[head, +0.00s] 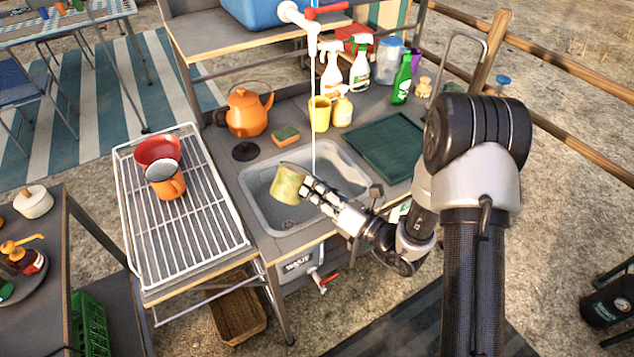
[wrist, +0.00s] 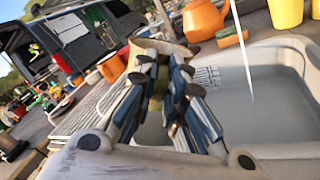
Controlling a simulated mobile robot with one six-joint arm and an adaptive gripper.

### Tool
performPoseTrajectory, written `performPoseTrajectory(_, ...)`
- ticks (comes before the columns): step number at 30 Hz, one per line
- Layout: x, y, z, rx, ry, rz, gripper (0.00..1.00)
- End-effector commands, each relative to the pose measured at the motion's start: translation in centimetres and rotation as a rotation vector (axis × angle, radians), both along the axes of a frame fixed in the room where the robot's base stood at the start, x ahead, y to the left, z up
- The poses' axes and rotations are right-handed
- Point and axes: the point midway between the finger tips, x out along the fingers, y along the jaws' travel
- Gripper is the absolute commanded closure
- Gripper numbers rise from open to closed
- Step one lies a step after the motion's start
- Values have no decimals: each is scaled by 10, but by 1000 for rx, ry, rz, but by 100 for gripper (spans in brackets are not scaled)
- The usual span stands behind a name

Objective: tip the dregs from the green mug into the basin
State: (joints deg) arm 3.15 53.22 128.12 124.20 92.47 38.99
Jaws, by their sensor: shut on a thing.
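The green mug (head: 288,185), mottled yellow-green, is in the head view over the left part of the grey basin (head: 265,217). It is tilted. My gripper (head: 309,189) is shut on it from the right. In the wrist view my gripper's two fingers (wrist: 168,85) point away from the camera, and the mug is mostly hidden behind them. The basin (wrist: 275,105) fills the right of that view. What is inside the mug does not show.
A thin stream of water falls from the tap (head: 312,42) into the basin, close to my gripper. An orange kettle (head: 247,112), sponge (head: 286,135) and yellow mug (head: 320,114) stand behind the basin. The rack (head: 195,235) at left holds an orange mug (head: 166,183) and red bowl (head: 157,148).

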Motion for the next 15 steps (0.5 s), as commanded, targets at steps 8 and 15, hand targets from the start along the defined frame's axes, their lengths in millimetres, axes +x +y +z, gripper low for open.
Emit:
performPoseTrajectory(8, 6, -4, -17, 173, 262, -1, 100)
performPoseTrajectory(15, 12, -8, -12, 293, 439, -1, 100)
